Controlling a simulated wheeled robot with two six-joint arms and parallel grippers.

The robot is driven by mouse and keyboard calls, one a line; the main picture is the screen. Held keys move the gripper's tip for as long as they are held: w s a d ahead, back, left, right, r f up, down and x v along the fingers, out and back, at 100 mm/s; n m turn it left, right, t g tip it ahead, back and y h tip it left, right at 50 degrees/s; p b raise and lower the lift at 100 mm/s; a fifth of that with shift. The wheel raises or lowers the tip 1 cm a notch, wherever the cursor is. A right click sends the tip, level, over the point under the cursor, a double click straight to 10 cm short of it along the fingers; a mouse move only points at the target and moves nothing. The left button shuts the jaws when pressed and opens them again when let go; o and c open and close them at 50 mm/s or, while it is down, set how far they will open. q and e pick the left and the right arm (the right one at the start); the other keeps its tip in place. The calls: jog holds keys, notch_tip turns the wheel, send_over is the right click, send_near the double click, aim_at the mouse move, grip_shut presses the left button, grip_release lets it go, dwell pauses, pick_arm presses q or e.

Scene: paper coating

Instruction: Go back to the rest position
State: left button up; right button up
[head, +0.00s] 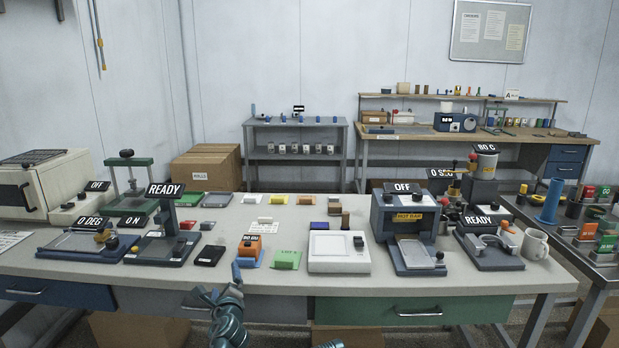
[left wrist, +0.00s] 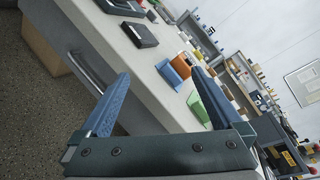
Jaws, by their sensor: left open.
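My left gripper (head: 219,282) is in front of the long workbench (head: 215,258), near its front edge and left of the middle. It is open and holds nothing. In the left wrist view the two blue fingers of my left gripper (left wrist: 161,76) stand wide apart, with the bench edge and floor showing between them. My right gripper cannot be made out; only a small dark teal piece shows at the bottom edge of the head view.
Near my left gripper on the bench are an orange block (head: 249,246), a green block (head: 287,260) and a black flat device (head: 209,255). A white scale (head: 338,262) stands to the right. A drawer front (head: 412,309) lies below the bench edge.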

pick_arm(q)
jog(key=s+d+f+n+g+h+p, duration=0.1)
jog(key=s+d+n+g+p, duration=0.5)
jog(key=s, duration=0.7)
jog(key=s+d+f+n+g+h+p, duration=0.2)
jog(key=s+d+n+g+p, duration=0.4)
jog(key=s+d+n+g, duration=0.3)
jog(key=s+d+f+n, duration=0.1)
jog(key=s+n, duration=0.3)
jog(key=s, duration=0.1)
jog(key=shift+d+f+g+p, duration=0.15)
jog(key=shift+d+g+p, duration=0.05)
jog(key=shift+g+p, duration=0.1)
